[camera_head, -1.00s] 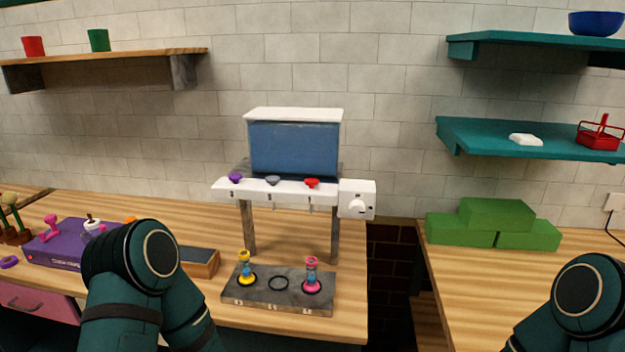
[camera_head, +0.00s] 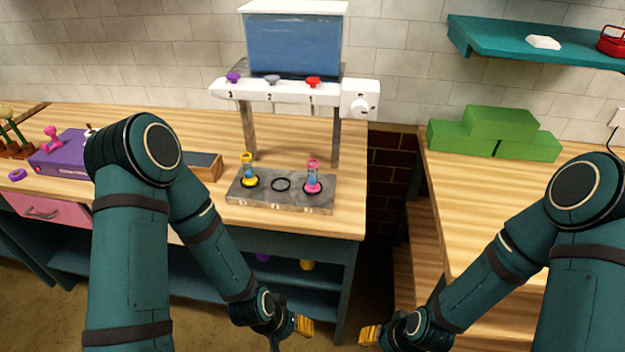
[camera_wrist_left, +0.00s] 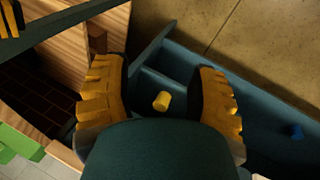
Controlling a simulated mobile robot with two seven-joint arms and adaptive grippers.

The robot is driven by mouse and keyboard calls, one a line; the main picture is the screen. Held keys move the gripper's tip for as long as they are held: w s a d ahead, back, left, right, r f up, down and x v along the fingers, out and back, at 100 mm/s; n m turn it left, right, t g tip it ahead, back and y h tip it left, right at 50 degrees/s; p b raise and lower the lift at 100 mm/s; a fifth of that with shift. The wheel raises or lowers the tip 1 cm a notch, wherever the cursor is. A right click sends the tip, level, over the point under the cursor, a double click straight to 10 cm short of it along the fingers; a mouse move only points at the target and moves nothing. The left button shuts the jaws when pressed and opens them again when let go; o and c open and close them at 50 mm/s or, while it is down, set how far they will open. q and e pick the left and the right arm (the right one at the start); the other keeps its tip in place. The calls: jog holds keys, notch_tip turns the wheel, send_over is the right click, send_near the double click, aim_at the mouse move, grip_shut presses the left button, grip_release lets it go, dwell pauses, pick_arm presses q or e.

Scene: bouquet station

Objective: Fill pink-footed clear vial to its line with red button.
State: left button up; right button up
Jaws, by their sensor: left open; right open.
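The pink-footed clear vial (camera_head: 313,177) stands upright in the right-hand ring of the grey stone base, with some blue liquid visible inside. The red button (camera_head: 313,82) is at the right of the white dispenser bar, above the vial. My left gripper (camera_head: 300,325) is low in front of the counter, far below the vial; in the left wrist view its yellow fingers (camera_wrist_left: 160,105) are spread with nothing between them. My right gripper (camera_head: 370,335) is low at the right, with its fingertips in view and apart from the vial.
A yellow-footed vial (camera_head: 248,172) stands in the left ring; the middle ring (camera_head: 281,184) is empty. A blue tank (camera_head: 293,46) tops the dispenser, with purple (camera_head: 233,77) and grey (camera_head: 271,80) buttons. Green blocks (camera_head: 495,138) sit on the right counter. A gap separates the counters.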

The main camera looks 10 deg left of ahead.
pick_arm(q)
grip_shut()
dwell(1.1)
